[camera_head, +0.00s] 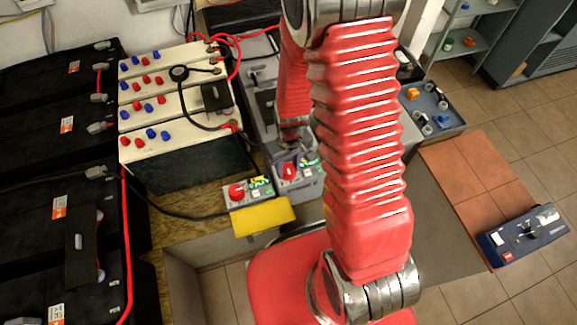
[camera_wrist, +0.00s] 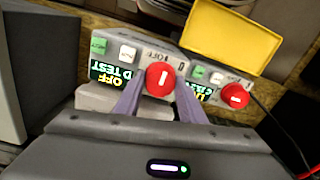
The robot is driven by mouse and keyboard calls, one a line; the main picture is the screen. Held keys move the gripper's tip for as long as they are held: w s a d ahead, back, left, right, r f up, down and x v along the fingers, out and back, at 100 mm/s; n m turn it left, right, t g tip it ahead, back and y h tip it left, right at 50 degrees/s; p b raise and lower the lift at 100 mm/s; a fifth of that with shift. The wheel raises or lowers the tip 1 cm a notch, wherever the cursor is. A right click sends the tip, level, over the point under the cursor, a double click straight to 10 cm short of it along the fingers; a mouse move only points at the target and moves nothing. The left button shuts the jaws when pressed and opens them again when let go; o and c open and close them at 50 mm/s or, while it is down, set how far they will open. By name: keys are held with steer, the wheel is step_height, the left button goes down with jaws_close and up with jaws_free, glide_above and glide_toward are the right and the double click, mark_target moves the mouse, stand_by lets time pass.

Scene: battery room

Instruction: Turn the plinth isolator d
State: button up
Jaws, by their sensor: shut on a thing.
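Two grey switch boxes with red rotary knobs stand side by side near the bench's front edge. In the wrist view my gripper (camera_wrist: 158,98) has its two purple-grey fingers on either side of the red knob (camera_wrist: 160,80) of the left box (camera_wrist: 110,50). It is shut on this knob, whose white mark is slanted. The box has a green and a white button and a small display reading OFF, partly hidden by a finger. In the head view this knob (camera_head: 289,171) is on the right box (camera_head: 302,183), below my gripper (camera_head: 294,147).
The second box, with its own red knob (camera_head: 237,191), is close beside the held one. A yellow panel (camera_head: 262,216) is at the front edge. White-topped batteries (camera_head: 150,110) and black cables stand to the left. A blue device (camera_head: 523,236) lies at the right.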

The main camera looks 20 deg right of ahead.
steer(key=o, duration=1)
steer(key=shift+o, duration=0.2)
step_height(320, 180, up, 14)
steer(key=shift+d+f, duration=0.15)
steer(key=shift+d, duration=0.05)
stand_by(0.3)
stand_by(0.5)
step_height(320, 180, up, 24)
steer(key=f+m+t, duration=0.1)
steer(key=m+t, duration=0.1)
steer(key=t, duration=0.4)
glide_above(289, 168)
steer(key=s, duration=1.1)
steer(key=shift+s+a+r, duration=0.1)
steer(key=shift+a+r, duration=0.05)
steer(key=shift+r, duration=0.1)
